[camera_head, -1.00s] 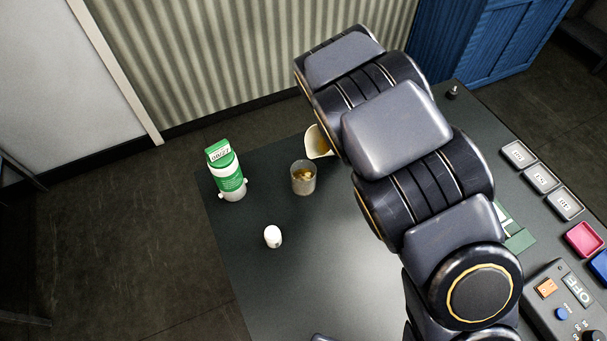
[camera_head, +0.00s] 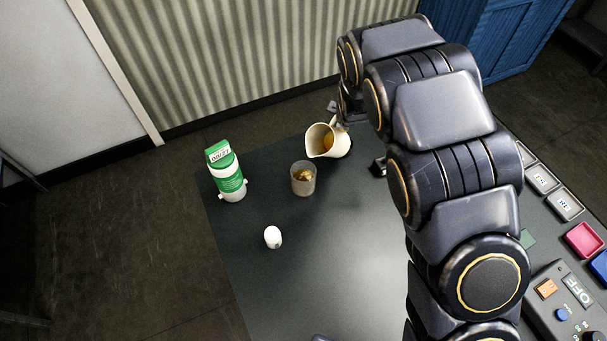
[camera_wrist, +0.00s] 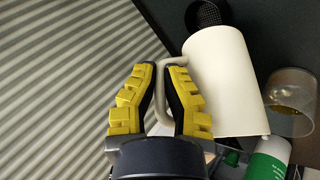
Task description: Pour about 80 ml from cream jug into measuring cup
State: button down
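The cream jug (camera_head: 339,145) is pale cream and tilted, its mouth toward the lower left and amber liquid showing inside. The clear measuring cup (camera_head: 303,187) stands upright just left of and below it, with some brownish liquid in it. The jug and cup look apart, and no stream shows. In the wrist view my gripper (camera_wrist: 161,72) has its yellow-padded fingers closed around the handle of the jug (camera_wrist: 222,85). The cup (camera_wrist: 290,92) is to the right of the jug there. Any markings on the cup are too small to read.
A green-and-white carton (camera_head: 229,180) stands left of the cup. A small white object (camera_head: 272,237) is on the dark table (camera_head: 300,280) below. Labelled grey trays (camera_head: 542,179), a pink tray (camera_head: 584,240) and a control box (camera_head: 560,300) line the right. The table's front middle is clear.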

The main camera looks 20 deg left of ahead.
jog(key=shift+w+d+f+g, duration=0.15)
jog(key=shift+w+f+g, duration=0.1)
jog(key=shift+f+g, duration=0.25)
jog(key=shift+w+r, duration=0.1)
jog(key=shift+w, duration=0.15)
jog(key=w+d+f+m+g+y+b, duration=0.1)
jog(key=w+d+f+g+y+b, duration=0.1)
jog(key=w+g, duration=0.3)
jog(key=shift+d+f+g+y+b, duration=0.4)
jog(key=shift+d+f+g+b, duration=0.1)
jog(key=shift+d+f+g, duration=0.15)
dwell(0.8)
jog(key=shift+a, duration=0.1)
